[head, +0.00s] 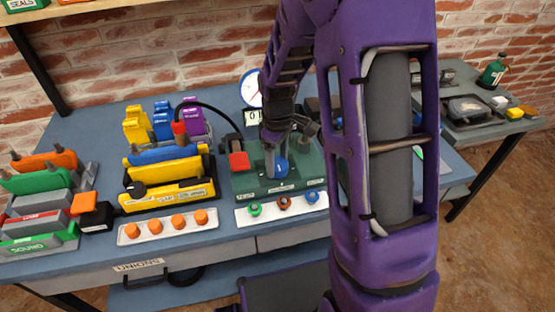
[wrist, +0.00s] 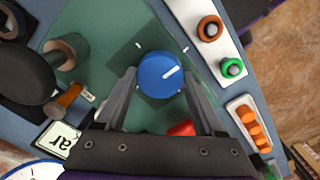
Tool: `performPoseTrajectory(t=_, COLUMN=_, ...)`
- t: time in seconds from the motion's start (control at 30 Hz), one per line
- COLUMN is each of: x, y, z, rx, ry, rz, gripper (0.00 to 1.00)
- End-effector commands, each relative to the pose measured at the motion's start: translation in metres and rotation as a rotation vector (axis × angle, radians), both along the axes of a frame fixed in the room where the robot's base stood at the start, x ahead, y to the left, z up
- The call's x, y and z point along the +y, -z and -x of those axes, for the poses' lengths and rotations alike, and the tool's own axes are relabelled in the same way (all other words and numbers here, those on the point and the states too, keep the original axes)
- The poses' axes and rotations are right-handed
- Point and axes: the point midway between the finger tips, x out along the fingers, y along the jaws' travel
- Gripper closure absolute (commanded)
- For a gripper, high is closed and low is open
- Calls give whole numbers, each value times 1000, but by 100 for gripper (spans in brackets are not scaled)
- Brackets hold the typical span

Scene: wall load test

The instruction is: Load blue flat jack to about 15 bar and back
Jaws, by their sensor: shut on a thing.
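My gripper (head: 276,160) reaches down to the green pump panel (head: 250,186). Its fingers (wrist: 159,84) are shut on the blue knob (wrist: 158,72), one on each side. The knob's white mark points to the upper right in the wrist view; the knob also shows in the head view (head: 281,168). The blue flat jack (head: 163,155) lies in the yellow-and-black frame (head: 168,194). A red coupling (head: 179,128) with a black hose stands above it. The round white gauge (head: 251,89) stands behind the panel, partly hidden by my arm; its needle cannot be read.
A red block (head: 239,161) sits on the panel's left. A white strip with coloured fittings (head: 284,204) lies in front, and a strip of orange caps (head: 168,226) left of it. Other jacks (head: 40,184) stand far left. A side table (head: 480,110) is at right.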

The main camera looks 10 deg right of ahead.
Motion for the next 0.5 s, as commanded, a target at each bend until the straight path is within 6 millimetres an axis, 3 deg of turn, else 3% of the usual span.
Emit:
performPoseTrajectory(t=0.03, x=0, y=0, z=0, rx=0, ry=0, rz=0, gripper=65)
performPoseTrajectory(t=0.17, x=0, y=0, z=0, rx=0, ry=0, rz=0, gripper=85)
performPoseTrajectory(t=0.5, x=0, y=0, z=0, rx=0, ry=58, rz=0, gripper=85)
